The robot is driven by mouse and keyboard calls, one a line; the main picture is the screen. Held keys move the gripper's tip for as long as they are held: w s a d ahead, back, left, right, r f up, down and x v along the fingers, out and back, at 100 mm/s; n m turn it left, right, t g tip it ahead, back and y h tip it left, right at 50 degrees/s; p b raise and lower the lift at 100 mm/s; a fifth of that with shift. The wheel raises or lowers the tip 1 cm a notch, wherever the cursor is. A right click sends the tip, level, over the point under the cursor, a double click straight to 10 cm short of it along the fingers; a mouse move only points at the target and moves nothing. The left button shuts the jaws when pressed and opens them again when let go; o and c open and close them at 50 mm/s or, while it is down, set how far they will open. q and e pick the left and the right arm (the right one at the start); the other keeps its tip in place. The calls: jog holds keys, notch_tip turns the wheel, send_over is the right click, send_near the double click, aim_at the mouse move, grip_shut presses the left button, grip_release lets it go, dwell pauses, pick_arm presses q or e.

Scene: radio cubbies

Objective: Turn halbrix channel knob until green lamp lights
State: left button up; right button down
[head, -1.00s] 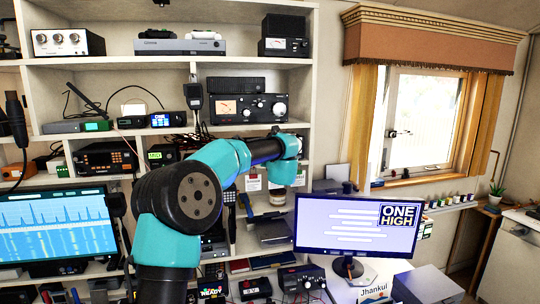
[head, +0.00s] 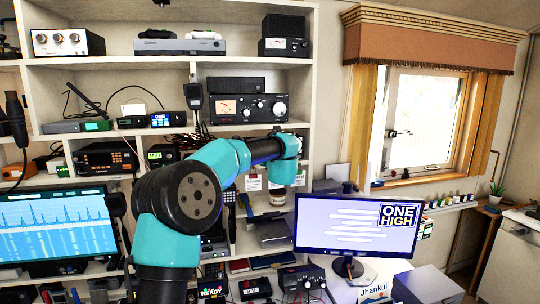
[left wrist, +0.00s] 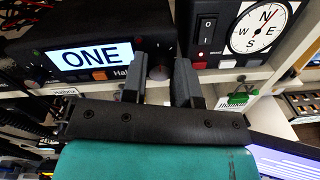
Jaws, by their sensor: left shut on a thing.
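The halbrix radio (left wrist: 62,62) is a dark box in the left wrist view, with a bright display (left wrist: 90,54) reading ONE and an orange button below it. Its knob (left wrist: 160,72) is at the right end of the front. My left gripper (left wrist: 160,80) has one finger on each side of this knob and is shut on it. My right gripper is in neither view.
A dark unit with a compass dial (left wrist: 262,28), a rocker switch and a lit red lamp stands right of the radio. A green item (left wrist: 238,99) is near the shelf edge. The monitor (head: 356,226) reads ONE HIGH. Shelves of other radios surround the arm.

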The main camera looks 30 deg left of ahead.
pick_arm(q)
jog(key=shift+m+g, duration=0.3)
jog(key=shift+m, duration=3.8)
jog(key=o, duration=0.9)
jog(key=shift+d, duration=0.1)
jog(key=v, duration=1.7)
jog(key=shift+s+d, duration=0.1)
jog(key=shift+d, duration=0.05)
